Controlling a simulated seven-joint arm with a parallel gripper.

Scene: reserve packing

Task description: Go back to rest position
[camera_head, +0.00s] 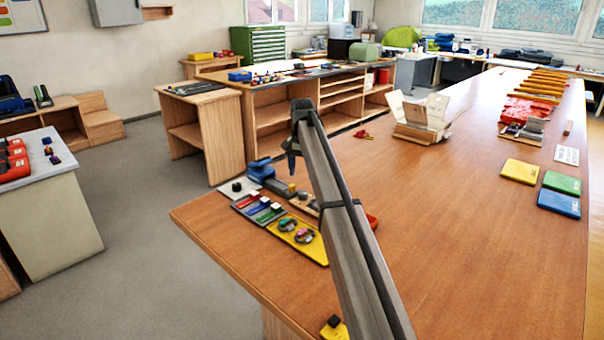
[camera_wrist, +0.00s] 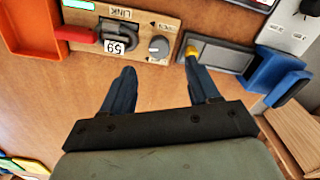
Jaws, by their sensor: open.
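My gripper (camera_wrist: 160,88) shows in the wrist view with its two dark fingers apart and nothing between them. It is above the brown tabletop, in front of a wooden panel (camera_wrist: 125,22) with a grey knob, a red lever and a "59" label. In the head view my arm crosses the middle of the wooden table (camera_head: 450,220). The end of the arm is over the table's left end, and the fingers are hard to make out there.
An orange tray (camera_wrist: 25,30) and a blue and grey device (camera_wrist: 225,52) flank the panel. A yellow board (camera_head: 300,238) lies near the left edge. An open cardboard box (camera_head: 420,118) stands farther back. Yellow, green and blue pads (camera_head: 560,183) lie right. The table's middle is clear.

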